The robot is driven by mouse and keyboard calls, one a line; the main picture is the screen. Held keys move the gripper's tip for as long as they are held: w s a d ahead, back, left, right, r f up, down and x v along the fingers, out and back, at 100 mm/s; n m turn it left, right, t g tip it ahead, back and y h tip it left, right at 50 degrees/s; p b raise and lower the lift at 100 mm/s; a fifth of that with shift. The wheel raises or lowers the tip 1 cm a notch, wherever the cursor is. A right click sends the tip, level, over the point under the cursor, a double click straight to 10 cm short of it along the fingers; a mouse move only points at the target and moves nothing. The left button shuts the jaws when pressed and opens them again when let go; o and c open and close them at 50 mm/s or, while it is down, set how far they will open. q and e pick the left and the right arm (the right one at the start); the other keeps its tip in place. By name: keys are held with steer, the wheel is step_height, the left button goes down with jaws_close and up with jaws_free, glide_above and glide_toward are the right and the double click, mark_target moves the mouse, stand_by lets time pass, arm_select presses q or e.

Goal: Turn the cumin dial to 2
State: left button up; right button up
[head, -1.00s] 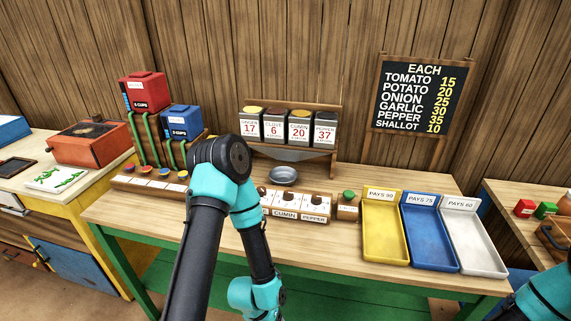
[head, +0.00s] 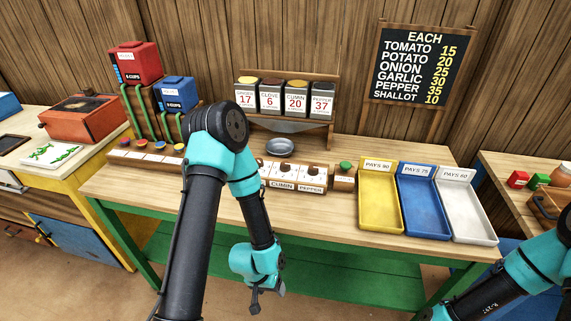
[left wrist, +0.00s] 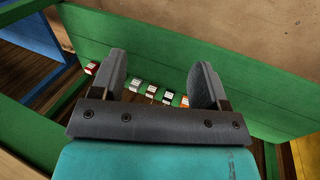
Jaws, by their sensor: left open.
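The dial panel (head: 300,188) lies on the wooden counter, with small dark knobs above labels reading CUMIN and PEPPER. The CUMIN label (head: 283,186) is readable; the settings are too small to read. My left arm hides the panel's left end. My left gripper (head: 268,299) is open and empty, low in front of the counter and apart from the panel. Its two spread fingers also show in the left wrist view (left wrist: 160,80), with nothing between them. My right arm comes in at the lower right; its gripper is out of view.
A green-capped knob (head: 345,167) stands right of the panel, beside yellow (head: 379,218), blue (head: 425,225) and white (head: 468,228) trays. A grey bowl (head: 280,147) sits behind the panel, below the spice canisters (head: 295,101). The counter's front edge (head: 330,224) lies between my left gripper and the panel.

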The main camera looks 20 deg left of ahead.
arm_select(q)
steer(key=w+d+r, duration=0.4)
steer(key=w+r, duration=0.1)
steer(key=r, duration=0.2)
steer(key=w+d+r+m, duration=0.1)
steer(key=w+d+r, duration=0.35)
steer(key=r, duration=0.35)
steer(key=w+d+r, duration=0.4)
steer(key=w+r, duration=0.1)
steer(key=r, duration=0.2)
step_height(320, 180, up, 18)
steer(key=n+g+y, duration=0.2)
steer(key=n+y, duration=0.2)
steer(key=n, duration=0.9)
glide_above(285, 164)
steer(key=w, duration=0.2)
steer(key=shift+s+d, duration=0.15)
steer(key=shift+d, duration=0.1)
steer(key=shift+f, duration=0.15)
steer(key=f, duration=0.5)
steer(key=s+f, duration=0.1)
steer(key=f, duration=1.1)
steer(key=shift+s+a, duration=0.15)
steer(key=shift+a, duration=0.05)
